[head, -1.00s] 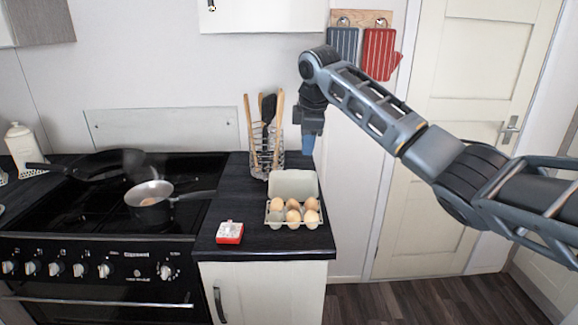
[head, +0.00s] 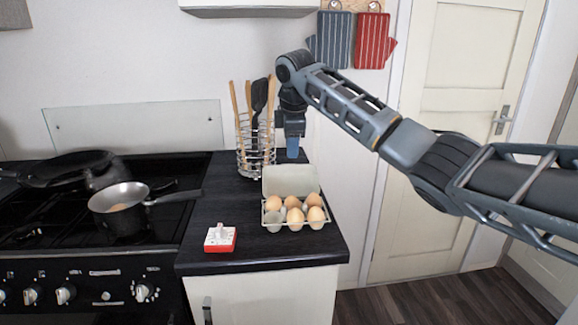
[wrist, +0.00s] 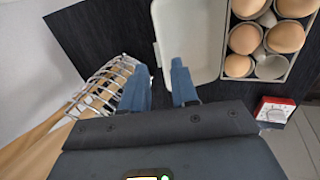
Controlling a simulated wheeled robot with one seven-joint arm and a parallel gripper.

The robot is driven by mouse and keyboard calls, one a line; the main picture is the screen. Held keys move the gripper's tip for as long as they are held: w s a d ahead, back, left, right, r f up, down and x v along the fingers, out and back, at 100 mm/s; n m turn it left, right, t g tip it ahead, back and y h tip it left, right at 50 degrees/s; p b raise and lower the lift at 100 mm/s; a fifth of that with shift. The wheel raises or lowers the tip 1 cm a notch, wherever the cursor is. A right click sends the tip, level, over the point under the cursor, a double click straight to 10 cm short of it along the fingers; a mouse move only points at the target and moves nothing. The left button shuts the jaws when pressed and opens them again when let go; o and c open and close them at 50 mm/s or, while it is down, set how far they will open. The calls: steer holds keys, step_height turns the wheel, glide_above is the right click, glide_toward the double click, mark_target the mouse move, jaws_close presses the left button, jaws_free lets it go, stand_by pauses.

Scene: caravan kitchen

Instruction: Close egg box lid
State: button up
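The egg box (head: 296,226) stands open on the dark counter in the head view, with several brown eggs in its tray and one cup at the front left empty. Its pale lid (head: 290,181) is raised at the back. In the wrist view the inside of the lid (wrist: 190,45) faces me, with the egg tray (wrist: 268,40) to its right. My gripper (head: 293,148) points down above and behind the lid. In the wrist view its two blue fingers (wrist: 160,85) are apart with nothing between them; one fingertip is close to the lid's edge, and I cannot tell whether it touches.
A wire utensil holder (head: 256,150) with wooden tools stands close to the left of my gripper. A red and white timer (head: 220,238) sits front left of the egg box. The hob with a saucepan (head: 120,203) is at left. The counter's right edge is near the box.

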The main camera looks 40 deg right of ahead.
mark_target(291, 165)
steer(key=x, duration=0.6)
steer(key=shift+f, duration=0.25)
steer(key=shift+c, duration=0.3)
jaws_close()
stand_by(0.9)
